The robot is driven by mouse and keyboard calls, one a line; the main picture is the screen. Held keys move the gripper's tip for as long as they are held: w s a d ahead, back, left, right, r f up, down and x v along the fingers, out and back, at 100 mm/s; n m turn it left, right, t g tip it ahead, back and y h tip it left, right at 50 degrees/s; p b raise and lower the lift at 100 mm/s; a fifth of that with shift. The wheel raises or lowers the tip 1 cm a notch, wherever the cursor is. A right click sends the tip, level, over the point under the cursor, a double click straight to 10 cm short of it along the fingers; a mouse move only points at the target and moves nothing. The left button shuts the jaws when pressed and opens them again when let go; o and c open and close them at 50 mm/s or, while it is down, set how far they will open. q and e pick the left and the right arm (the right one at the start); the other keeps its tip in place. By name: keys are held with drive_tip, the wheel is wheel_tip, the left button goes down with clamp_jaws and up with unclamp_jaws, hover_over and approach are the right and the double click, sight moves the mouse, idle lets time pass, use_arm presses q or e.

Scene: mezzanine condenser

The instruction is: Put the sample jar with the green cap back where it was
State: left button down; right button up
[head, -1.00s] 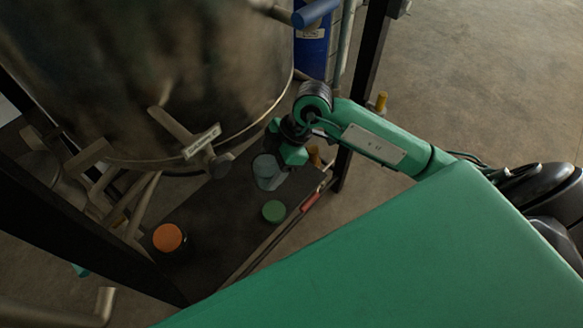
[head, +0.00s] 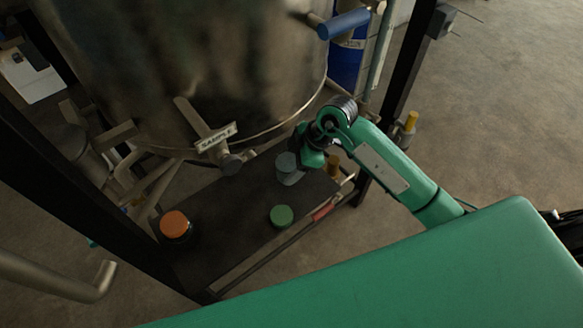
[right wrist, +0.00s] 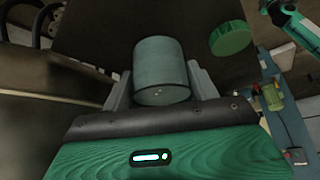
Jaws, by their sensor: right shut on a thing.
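My right gripper (head: 300,160) is shut on a grey-green, cylindrical sample jar (head: 287,169), over the far right part of the dark shelf (head: 232,232). In the right wrist view, the jar (right wrist: 161,72) sits between the two grey fingers of my right gripper (right wrist: 160,88). No green cap shows on the jar. A round green cap (head: 281,216) lies on the shelf, apart from the jar and nearer to me; it also shows in the right wrist view (right wrist: 231,38). I cannot tell whether the jar touches the shelf. My left gripper is not in view.
An orange-capped jar (head: 175,225) stands at the shelf's left end. A large metal tank (head: 190,75) with a sample valve (head: 208,135) overhangs the back. Dark posts (head: 90,215) flank the shelf. A red-sleeved bar (head: 324,209) runs along its front edge.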

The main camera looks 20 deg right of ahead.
wheel_tip(320, 180, down, 2)
drive_tip(key=shift+f, duration=0.15)
drive_tip(key=shift+f, duration=0.2)
drive_tip(key=o, duration=1.1)
drive_tip(key=shift+c, duration=0.2)
drive_tip(key=shift+r, duration=0.1)
drive_tip(key=b+v, duration=0.2)
drive_tip(key=v, duration=1)
